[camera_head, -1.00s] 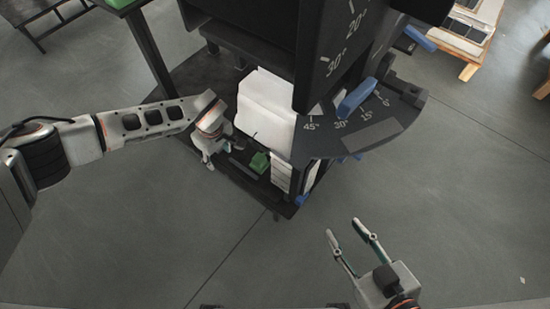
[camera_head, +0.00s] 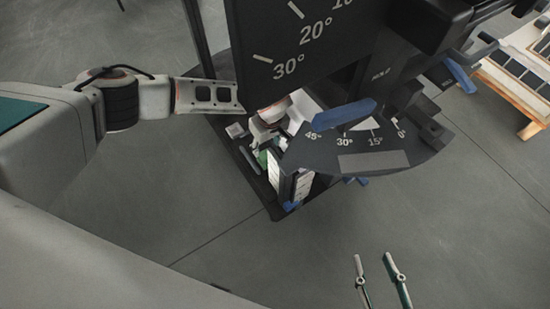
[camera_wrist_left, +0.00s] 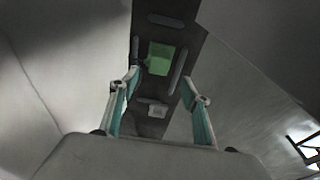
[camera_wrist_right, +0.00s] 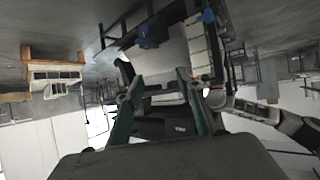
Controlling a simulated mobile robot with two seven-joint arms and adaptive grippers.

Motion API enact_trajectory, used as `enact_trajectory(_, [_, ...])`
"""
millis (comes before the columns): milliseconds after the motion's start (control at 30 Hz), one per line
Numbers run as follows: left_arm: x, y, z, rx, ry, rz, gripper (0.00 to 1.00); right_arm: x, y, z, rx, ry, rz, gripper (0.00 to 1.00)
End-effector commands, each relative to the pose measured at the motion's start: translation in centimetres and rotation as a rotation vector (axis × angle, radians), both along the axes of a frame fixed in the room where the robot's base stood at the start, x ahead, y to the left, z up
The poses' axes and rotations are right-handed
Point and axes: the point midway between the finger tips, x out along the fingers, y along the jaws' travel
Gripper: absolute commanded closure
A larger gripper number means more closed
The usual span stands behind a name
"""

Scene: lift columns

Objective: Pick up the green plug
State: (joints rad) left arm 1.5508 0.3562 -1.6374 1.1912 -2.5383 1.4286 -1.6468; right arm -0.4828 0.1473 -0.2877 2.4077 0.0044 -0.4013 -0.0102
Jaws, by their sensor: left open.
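The green plug (camera_wrist_left: 160,58) lies on a dark slotted shelf in the left wrist view, ahead of the fingertips and towards the left finger. In the head view only a bit of the green plug (camera_head: 262,158) shows, mostly covered by my gripper. My left gripper (camera_wrist_left: 168,88) is open with nothing between its fingers. In the head view my left gripper (camera_head: 268,138) reaches in beside the stand, partly hidden by the angle plate. My right gripper (camera_head: 375,262) is open and empty over the floor at the lower right.
The dark stand has a plate (camera_head: 372,158) marked with angles and a blue lever (camera_head: 343,115) above the shelf. A small light block (camera_wrist_left: 158,110) sits on the shelf near the plug. A wooden pallet (camera_head: 520,85) stands at the right. The floor in front is clear.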

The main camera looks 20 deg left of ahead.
Motion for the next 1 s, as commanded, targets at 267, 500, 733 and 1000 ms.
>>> enact_trajectory(267, [-0.2,0.3,-2.4,0.000,0.009,0.001,0.53,0.1,0.6,0.0,0.026,0.000,-0.004,0.63])
enact_trajectory(500, [0.1,0.4,-4.1,0.000,0.006,0.001,0.53,0.3,1.1,0.4,0.053,-0.010,-0.009,0.63])
enact_trajectory(733, [0.0,0.8,-7.8,0.000,0.014,0.001,0.53,0.7,1.9,0.9,0.107,-0.018,-0.020,0.63])
enact_trajectory(1000, [0.8,0.9,-7.7,0.000,-0.001,0.000,0.53,1.3,2.2,2.0,0.124,-0.042,-0.023,0.63])
